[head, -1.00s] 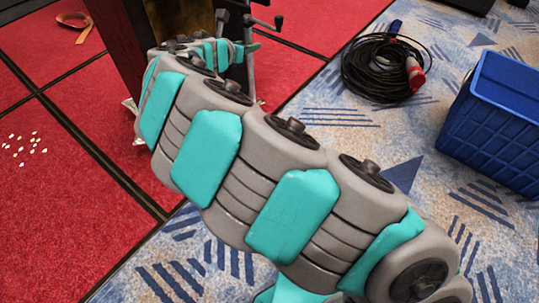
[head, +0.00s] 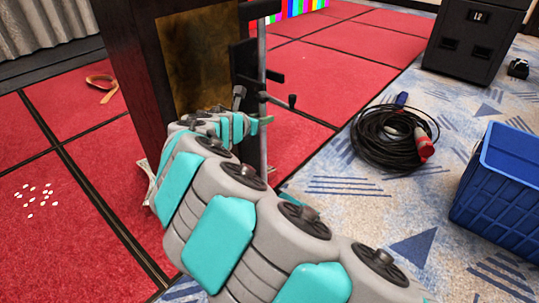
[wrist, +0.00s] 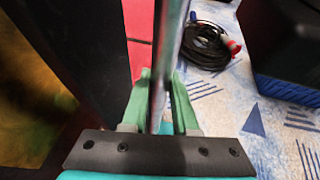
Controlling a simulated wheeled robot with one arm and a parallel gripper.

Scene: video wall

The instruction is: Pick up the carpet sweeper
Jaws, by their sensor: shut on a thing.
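The carpet sweeper appears to be the upright grey metal pole (head: 262,80) beside the dark cabinet in the head view. Its head is hidden or not clear. In the wrist view the same pole (wrist: 172,35) runs up between the two green fingers of my gripper (wrist: 160,85), which are closed around it. In the head view my gripper (head: 262,121) is at the pole, just right of the cabinet, partly hidden by my arm. Dark pegs and brackets show by the pole; I cannot tell whether they belong to it.
A tall dark cabinet (head: 133,75) stands close on the left. A black cable coil (head: 385,140), a blue crate (head: 500,185) and a black case (head: 475,40) are to the right. White bits (head: 40,200) and a tan strap (head: 102,82) lie on the red carpet.

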